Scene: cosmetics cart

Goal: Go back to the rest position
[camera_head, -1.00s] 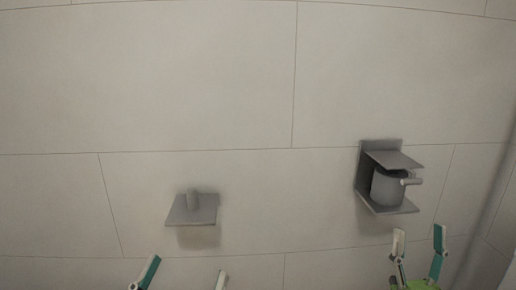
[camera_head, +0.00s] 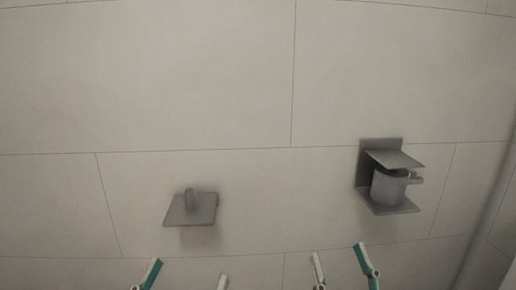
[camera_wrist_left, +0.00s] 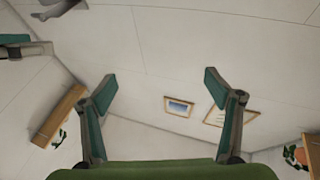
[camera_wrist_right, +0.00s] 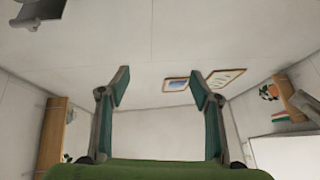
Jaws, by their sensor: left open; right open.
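My left gripper (camera_head: 188,277) is open and empty at the bottom of the head view, with only its fingertips showing. My right gripper (camera_head: 340,266) is open and empty to its right, also cut off by the bottom edge. In the left wrist view, the left gripper's fingers (camera_wrist_left: 160,90) stand apart with nothing between them. The rest of both arms is hidden in the head view.
A grey wall shelf with a peg (camera_head: 190,210) is at lower left of the tiled wall. A grey bracket (camera_head: 380,150) holding a round grey cup-like part (camera_head: 387,187) is at the right. Small framed pictures (camera_wrist_right: 176,85) hang in the background. The space around the grippers looks clear.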

